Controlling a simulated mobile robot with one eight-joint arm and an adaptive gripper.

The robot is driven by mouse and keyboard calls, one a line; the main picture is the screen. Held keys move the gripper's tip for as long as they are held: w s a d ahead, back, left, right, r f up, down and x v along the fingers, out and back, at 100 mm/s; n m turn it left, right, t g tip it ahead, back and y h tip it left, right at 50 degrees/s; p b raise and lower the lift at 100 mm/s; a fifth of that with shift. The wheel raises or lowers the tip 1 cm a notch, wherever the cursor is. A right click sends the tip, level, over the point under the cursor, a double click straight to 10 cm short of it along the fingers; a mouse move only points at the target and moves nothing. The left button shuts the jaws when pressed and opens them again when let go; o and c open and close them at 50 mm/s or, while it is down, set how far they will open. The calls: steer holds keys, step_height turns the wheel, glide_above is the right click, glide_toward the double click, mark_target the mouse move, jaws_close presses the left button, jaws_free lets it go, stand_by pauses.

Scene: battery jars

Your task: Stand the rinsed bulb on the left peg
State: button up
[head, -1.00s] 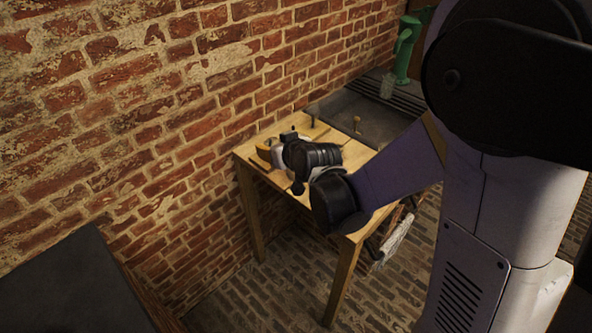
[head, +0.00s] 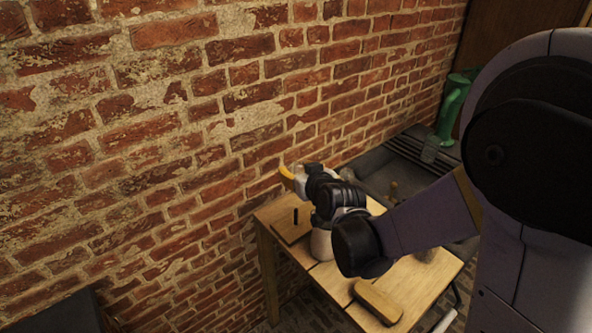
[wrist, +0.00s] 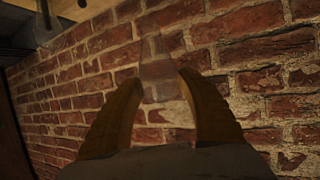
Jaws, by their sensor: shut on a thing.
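My gripper (head: 287,172) is raised above the far left of the wooden table, close to the brick wall. In the wrist view, its two brown fingers (wrist: 160,82) are shut on a clear glass bulb (wrist: 157,68), which looks narrower toward the top of that view. The bulb is hard to make out in the head view. A short black peg (head: 295,216) stands upright on a flat wooden board (head: 285,232), below and apart from my gripper. My arm may hide another peg; I cannot tell which peg this is.
A pale crock (head: 320,245) stands beside the board, partly behind my wrist. A wooden block (head: 378,301) lies near the table's front edge. The brick wall (head: 200,120) is close.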

steer(key=shift+f+b, duration=4.1)
steer(key=shift+f, duration=0.85)
steer(key=o, duration=1)
steer(key=shift+c, duration=0.2)
steer(key=shift+s, duration=0.1)
steer(key=s+d+r+m+g+h, duration=0.1)
steer(key=s+d, duration=0.3)
steer(key=s, duration=0.5)
steer(key=s+d+r+m+g+h, duration=0.1)
steer(key=s+d+r+g, duration=0.1)
steer(key=s, duration=0.8)
steer(key=s+d+r+m+g+h, duration=0.1)
steer(key=s+d+g, duration=0.2)
steer(key=s+d, duration=0.4)
steer(key=s, duration=0.2)
steer(key=shift+s+r+h, duration=0.3)
steer(key=shift+r+h, duration=0.05)
steer(key=shift+h, duration=0.05)
